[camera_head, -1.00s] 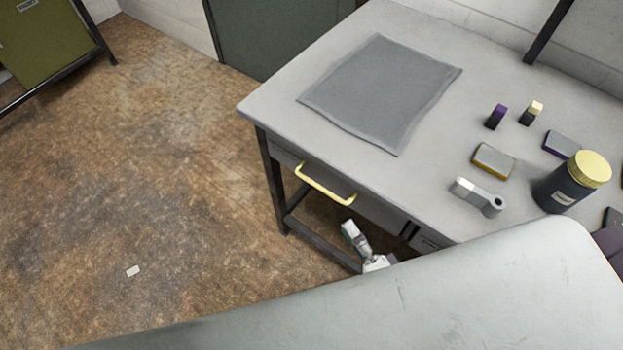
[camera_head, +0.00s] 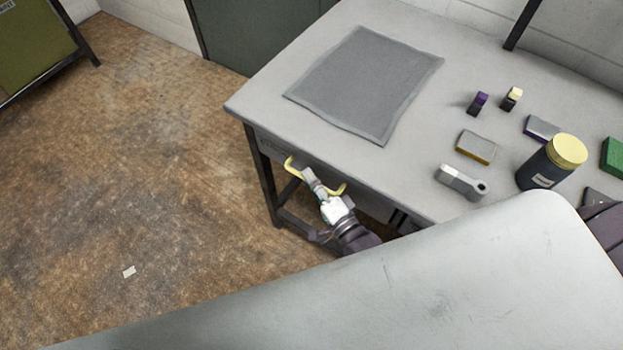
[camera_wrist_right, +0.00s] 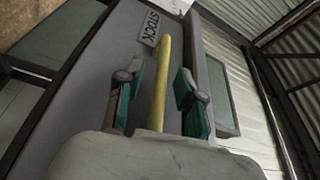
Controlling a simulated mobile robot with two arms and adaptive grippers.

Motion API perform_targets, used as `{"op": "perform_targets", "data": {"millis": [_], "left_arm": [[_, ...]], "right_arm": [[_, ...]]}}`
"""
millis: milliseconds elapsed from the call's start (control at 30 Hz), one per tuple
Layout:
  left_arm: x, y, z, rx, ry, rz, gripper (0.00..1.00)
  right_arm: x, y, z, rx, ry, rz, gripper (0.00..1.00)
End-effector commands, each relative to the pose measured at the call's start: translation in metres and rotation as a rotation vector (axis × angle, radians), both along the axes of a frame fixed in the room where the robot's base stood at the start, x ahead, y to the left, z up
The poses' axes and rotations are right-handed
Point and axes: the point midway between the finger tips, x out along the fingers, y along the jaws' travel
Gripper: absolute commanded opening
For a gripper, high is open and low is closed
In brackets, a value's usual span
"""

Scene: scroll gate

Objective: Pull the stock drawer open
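The stock drawer (camera_head: 366,201) sits under the front edge of the grey workbench and looks closed. Its yellow bar handle (camera_head: 292,165) shows on both sides of my right gripper (camera_head: 308,174), which is at the middle of the handle. In the right wrist view the drawer front (camera_wrist_right: 110,60) carries a STOCK label (camera_wrist_right: 150,28). There the yellow handle (camera_wrist_right: 161,85) runs between the two green-padded fingers of my right gripper (camera_wrist_right: 160,95). The fingers are apart, with a gap on each side of the handle. My left gripper is not in view.
On the benchtop (camera_head: 270,105) lie a grey mat (camera_head: 365,85), a grey lever-like part (camera_head: 461,183), a dark jar with a yellow lid (camera_head: 566,151) and several small blocks. A large pale surface fills the foreground.

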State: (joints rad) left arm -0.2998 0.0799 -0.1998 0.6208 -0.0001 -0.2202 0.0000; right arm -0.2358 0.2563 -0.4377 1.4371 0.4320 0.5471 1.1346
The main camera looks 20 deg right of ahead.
Motion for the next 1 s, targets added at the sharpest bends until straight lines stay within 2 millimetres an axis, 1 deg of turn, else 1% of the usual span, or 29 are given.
{"op": "perform_targets", "data": {"millis": [67, 100, 167, 300, 333, 767, 867, 1000], "left_arm": [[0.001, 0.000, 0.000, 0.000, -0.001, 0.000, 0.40], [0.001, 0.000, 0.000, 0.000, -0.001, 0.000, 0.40], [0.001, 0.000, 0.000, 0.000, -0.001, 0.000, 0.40], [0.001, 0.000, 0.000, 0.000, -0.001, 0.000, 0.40], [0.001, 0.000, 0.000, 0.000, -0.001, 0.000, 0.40], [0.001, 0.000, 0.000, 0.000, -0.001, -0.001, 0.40], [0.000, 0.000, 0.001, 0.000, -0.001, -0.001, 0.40], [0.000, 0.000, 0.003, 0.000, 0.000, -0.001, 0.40]], "right_arm": [[0.000, 0.000, 0.000, 0.000, 0.000, 0.000, 0.37], [0.000, 0.000, 0.000, 0.000, 0.000, 0.000, 0.36], [0.000, 0.000, 0.000, 0.000, 0.000, 0.000, 0.26], [0.000, 0.000, 0.000, 0.000, 0.000, 0.000, 0.02], [0.000, 0.000, 0.000, 0.000, 0.000, 0.000, 0.00], [-0.002, 0.002, 0.000, 0.000, 0.001, 0.000, 0.00], [-0.008, 0.009, 0.000, 0.001, 0.003, 0.001, 0.00], [-0.024, 0.030, -0.001, 0.004, 0.006, 0.002, 0.00]]}}
